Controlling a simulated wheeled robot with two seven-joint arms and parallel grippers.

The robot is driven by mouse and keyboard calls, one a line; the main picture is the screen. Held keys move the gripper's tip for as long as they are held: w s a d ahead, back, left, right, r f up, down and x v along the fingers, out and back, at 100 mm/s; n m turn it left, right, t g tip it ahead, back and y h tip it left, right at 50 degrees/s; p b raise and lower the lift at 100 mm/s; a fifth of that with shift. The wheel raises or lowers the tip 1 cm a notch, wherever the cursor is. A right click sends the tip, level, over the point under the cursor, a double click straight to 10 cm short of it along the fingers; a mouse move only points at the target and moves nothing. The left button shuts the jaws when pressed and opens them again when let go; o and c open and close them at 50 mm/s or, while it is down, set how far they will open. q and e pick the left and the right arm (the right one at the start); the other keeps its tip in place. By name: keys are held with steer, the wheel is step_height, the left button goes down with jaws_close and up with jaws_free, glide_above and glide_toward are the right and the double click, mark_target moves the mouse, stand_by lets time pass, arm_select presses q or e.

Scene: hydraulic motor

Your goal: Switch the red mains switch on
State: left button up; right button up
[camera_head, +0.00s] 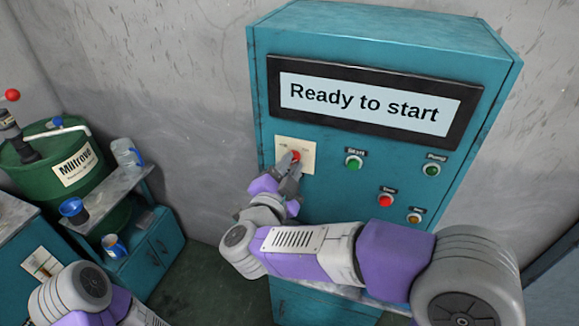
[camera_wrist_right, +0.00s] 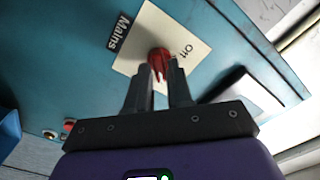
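The red mains switch (camera_head: 295,156) is on a cream plate (camera_head: 308,146) at the left of the teal cabinet's front. In the right wrist view the red switch (camera_wrist_right: 160,60) sits between the tips of my right gripper (camera_wrist_right: 160,78), beside the printed words "Off" and "Mains". My right gripper (camera_head: 290,164) reaches the switch from below, its two fingers slightly apart around the knob. I cannot tell whether they press on it. The cabinet's display (camera_head: 370,104) reads "Ready to start". My left arm shows at the lower left, but its gripper is out of view.
Green (camera_head: 353,163) and red (camera_head: 386,200) buttons and other small controls are on the cabinet front to the right of the switch. A green drum (camera_head: 40,150) and a shelf (camera_head: 110,195) with mugs stand at the left.

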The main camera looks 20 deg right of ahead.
steer(key=shift+o, duration=1.4)
steer(key=shift+s+a, duration=0.1)
steer(key=v, duration=0.7)
steer(key=shift+s, duration=0.2)
steer(key=shift+a, duration=0.1)
